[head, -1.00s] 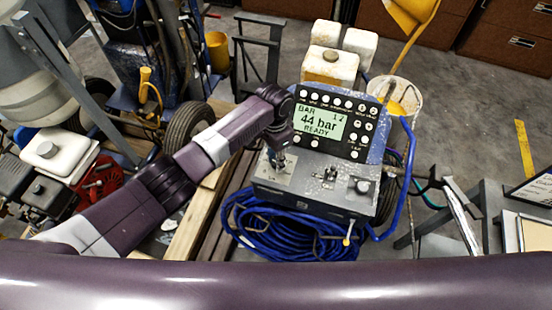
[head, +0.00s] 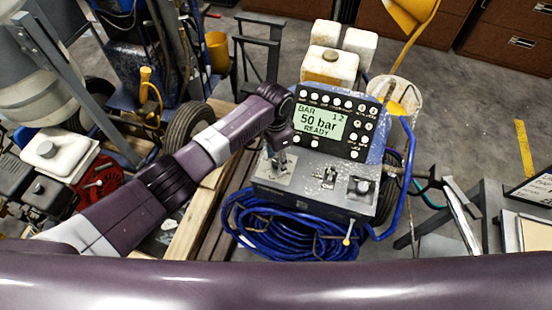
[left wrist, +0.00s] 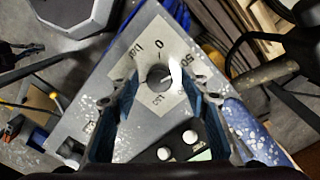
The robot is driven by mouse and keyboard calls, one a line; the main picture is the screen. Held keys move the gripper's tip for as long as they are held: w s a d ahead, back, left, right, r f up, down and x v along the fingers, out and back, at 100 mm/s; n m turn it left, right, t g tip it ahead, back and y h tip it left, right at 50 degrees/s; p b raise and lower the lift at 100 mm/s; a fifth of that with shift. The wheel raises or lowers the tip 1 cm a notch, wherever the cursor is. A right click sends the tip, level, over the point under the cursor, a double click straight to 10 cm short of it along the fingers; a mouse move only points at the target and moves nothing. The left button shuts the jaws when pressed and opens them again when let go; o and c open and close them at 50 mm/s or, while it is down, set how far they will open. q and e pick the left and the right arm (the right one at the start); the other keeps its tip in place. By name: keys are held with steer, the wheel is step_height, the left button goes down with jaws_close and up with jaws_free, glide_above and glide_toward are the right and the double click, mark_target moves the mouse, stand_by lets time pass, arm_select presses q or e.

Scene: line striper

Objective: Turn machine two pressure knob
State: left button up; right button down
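The line striper's control box (head: 316,190) stands in the middle of the head view. Its display (head: 318,122) reads "50 bar" and "READY". My left gripper (head: 279,160) points down over the left dial plate on the box top. In the left wrist view, the round dark pressure knob (left wrist: 158,77) sits on a pale dial plate (left wrist: 150,50) with marks including 0 and 50. The fingers of my left gripper (left wrist: 160,88) are apart, one on each side of the knob, with bare plate showing between. Whether they touch it is unclear. My right gripper is not in view.
A toggle switch (head: 328,177) and a black knob (head: 362,187) sit to the right on the box top. A coiled blue hose (head: 270,232) lies below the box. A bucket (head: 403,95) and white containers (head: 332,64) stand behind it.

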mark_target(276, 162)
arm_select(q)
steer(key=shift+r, duration=0.2)
step_height(276, 162, up, 12)
steer(key=shift+w+f, duration=0.15)
steer(key=shift+f, duration=0.05)
steer(key=shift+f, duration=0.1)
stand_by(0.6)
